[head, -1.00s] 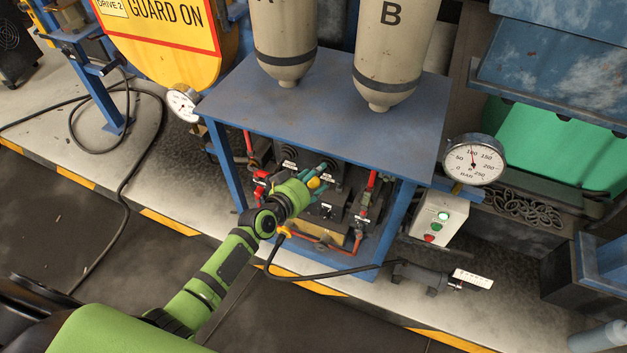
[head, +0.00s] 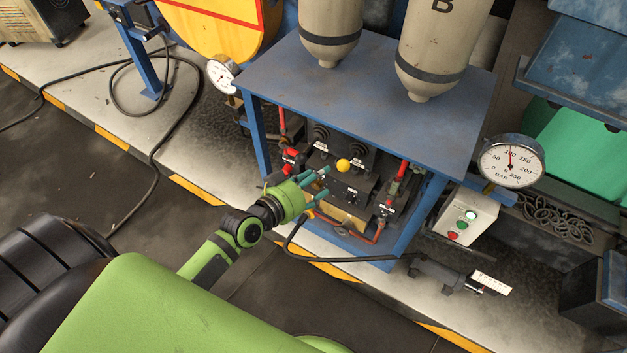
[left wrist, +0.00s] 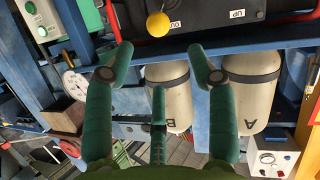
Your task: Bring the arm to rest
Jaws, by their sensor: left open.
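My left gripper (head: 322,184) is open and empty in the head view, in front of the blue frame's lower opening. Its green fingers are spread in the left wrist view (left wrist: 160,62). A yellow ball knob (head: 343,165) on the dark valve block (head: 340,188) is just beyond the fingertips, apart from them. The knob also shows in the left wrist view (left wrist: 158,24), above and between the fingers. My right gripper is not in view.
The blue frame (head: 370,85) carries two beige tanks (head: 440,60). A large pressure gauge (head: 511,161) and a button box (head: 467,218) stand right of it. A black hose (head: 350,257) runs along the floor. Open dark floor lies at left.

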